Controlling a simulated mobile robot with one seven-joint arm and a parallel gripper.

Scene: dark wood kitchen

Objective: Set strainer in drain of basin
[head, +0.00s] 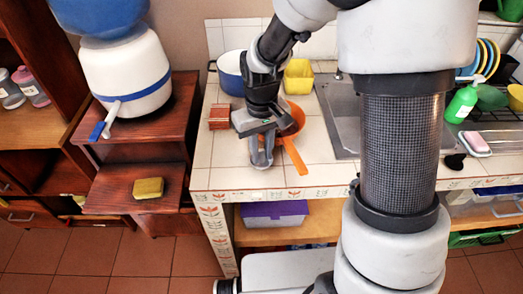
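The steel basin (334,110) is set in the white tiled counter and is partly hidden behind my own column. Its drain does not show. No strainer can be made out for sure; a small black object (455,161) lies on the counter right of my column, too small to identify. My gripper (262,160) points down over the front left of the counter, left of the basin. It is beside an orange bowl-like vessel (297,123) with a long orange handle, and partly overlaps it in the view. Whether its fingers are apart or hold something is unclear.
A white-blue pot (230,73), a yellow container (298,76) and a reddish-brown block (219,117) stand near the arm. A green bottle (462,102), a soap dish (475,144) and a dish rack are at right. The counter's front left is clear.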

